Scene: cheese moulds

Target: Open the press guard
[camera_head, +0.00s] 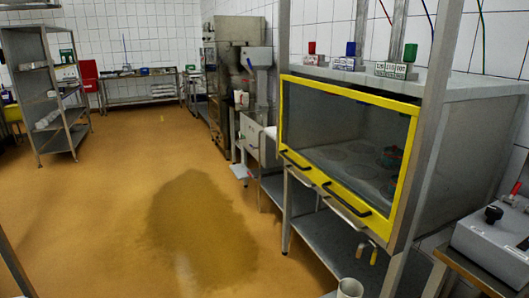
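The press guard (404,187) is a clear panel in a yellow frame on the front of the steel press cabinet (470,150) at the right. It is down and covers the front opening. Two black handles sit on its lower yellow bar, a left one (295,160) and a right one (347,199). Through the panel I see several dark round shapes on the press floor and a small red part, dim behind the glazing. Neither of my grippers is in view.
A steel post (432,110) stands in front of the press's right part. A control box (497,240) is at the far right and a white cup (350,288) at the bottom. A shelf rack (42,85) stands at the back left. The floor left of the press is clear, with a dark wet patch (200,230).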

